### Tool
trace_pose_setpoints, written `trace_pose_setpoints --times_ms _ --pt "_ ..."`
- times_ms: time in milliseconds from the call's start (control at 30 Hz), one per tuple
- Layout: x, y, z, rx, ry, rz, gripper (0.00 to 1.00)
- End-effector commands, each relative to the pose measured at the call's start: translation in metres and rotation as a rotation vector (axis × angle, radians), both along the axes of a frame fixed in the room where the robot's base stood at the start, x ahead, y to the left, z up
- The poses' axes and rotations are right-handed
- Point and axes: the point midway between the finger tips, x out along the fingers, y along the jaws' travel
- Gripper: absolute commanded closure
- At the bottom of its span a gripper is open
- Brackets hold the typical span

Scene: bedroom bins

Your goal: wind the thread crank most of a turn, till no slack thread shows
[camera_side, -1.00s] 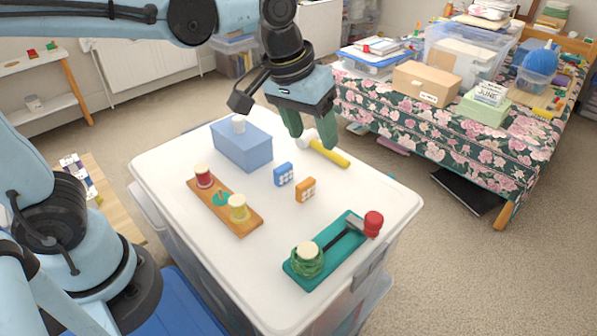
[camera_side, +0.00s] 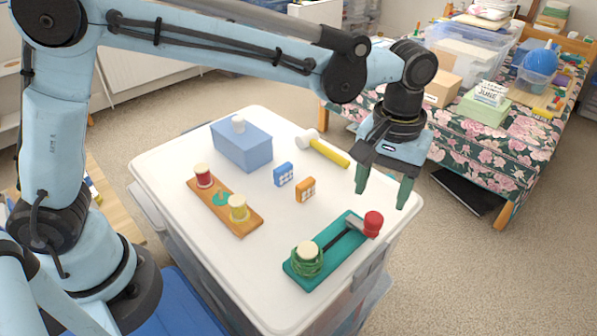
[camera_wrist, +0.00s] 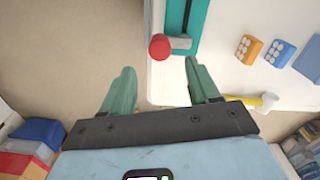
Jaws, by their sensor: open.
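The thread crank is a teal base (camera_side: 318,270) near the front right edge of the white lid. A spool wound with green thread (camera_side: 307,262) stands at its near left end, and loose loops seem to sit around it. A dark arm (camera_side: 343,241) runs from the spool to a red knob (camera_side: 373,223) at the right end. My gripper (camera_side: 383,192) is open and empty, above and behind the red knob, apart from it. In the wrist view the red knob (camera_wrist: 159,47) lies ahead of the fingers, between their lines; the spool is out of that view.
On the white lid (camera_side: 280,225) stand a blue box (camera_side: 241,146), a yellow-handled hammer (camera_side: 328,153), a blue block (camera_side: 284,174), an orange block (camera_side: 305,189) and a wooden board (camera_side: 215,198) with red and yellow spools. A flowered bed (camera_side: 490,150) stands behind on the right.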

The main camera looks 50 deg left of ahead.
Motion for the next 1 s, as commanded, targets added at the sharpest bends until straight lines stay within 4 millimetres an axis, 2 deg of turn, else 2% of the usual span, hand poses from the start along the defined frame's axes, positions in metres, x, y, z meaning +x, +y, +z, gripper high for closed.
trace_pose_setpoints --times_ms 200,400,600,867,1000 --pt "0.0 0.0 -0.04 -0.001 -0.001 0.0 0.39" --pt "0.0 0.0 -0.066 -0.001 -0.001 0.0 0.39" --pt "0.0 0.0 -0.076 -0.001 -0.001 0.0 0.39" --pt "0.0 0.001 -0.077 -0.001 -0.001 0.0 0.39" --pt "0.0 0.001 -0.077 -0.001 -0.001 0.0 0.61"
